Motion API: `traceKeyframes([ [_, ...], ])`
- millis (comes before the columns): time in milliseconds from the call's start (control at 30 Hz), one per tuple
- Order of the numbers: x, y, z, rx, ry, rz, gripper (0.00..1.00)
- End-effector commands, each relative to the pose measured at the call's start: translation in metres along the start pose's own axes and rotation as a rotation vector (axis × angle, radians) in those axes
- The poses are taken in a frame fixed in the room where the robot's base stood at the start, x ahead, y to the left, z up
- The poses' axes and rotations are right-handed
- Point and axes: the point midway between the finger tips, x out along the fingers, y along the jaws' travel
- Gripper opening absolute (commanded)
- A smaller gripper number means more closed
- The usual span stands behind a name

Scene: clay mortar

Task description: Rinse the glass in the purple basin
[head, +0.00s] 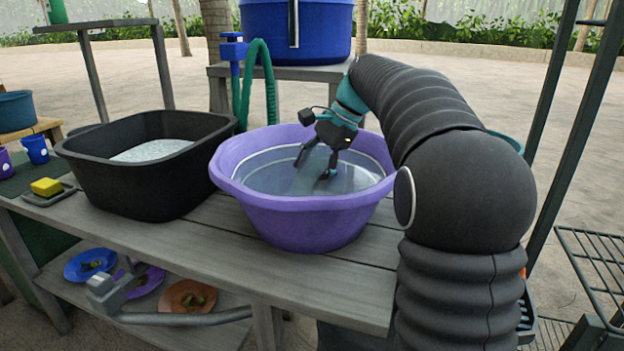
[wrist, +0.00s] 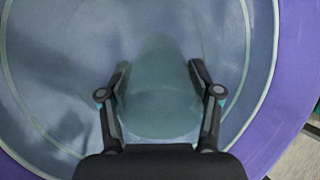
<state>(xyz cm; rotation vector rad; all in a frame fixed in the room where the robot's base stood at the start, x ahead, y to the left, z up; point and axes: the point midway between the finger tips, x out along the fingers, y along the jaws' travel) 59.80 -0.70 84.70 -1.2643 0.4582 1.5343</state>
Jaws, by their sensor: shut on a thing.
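The purple basin (head: 300,213) stands on the grey wooden table and holds clear water. My gripper (head: 316,166) reaches down into it from above, with its fingertips at the water. In the wrist view my gripper (wrist: 158,85) is shut around the glass (wrist: 158,115), which is faint and see-through between the two fingers. In the head view the glass is hard to make out against the water. The basin's purple rim (wrist: 292,80) shows at the right of the wrist view.
A black tub (head: 130,185) with whitish contents stands left of the basin. A yellow sponge (head: 46,187) and a blue cup (head: 35,149) are at the far left. A blue container (head: 270,30) with a green hose (head: 262,85) stands behind. Plates with scraps (head: 188,297) lie on the lower shelf.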

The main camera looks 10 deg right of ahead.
Motion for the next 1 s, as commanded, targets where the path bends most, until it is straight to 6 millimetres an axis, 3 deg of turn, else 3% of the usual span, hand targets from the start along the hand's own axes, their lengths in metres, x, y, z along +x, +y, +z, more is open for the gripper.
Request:
traceKeyframes([
  [1000, -0.077, -0.028, 0.032, -0.002, 0.001, -0.002, 0.20],
])
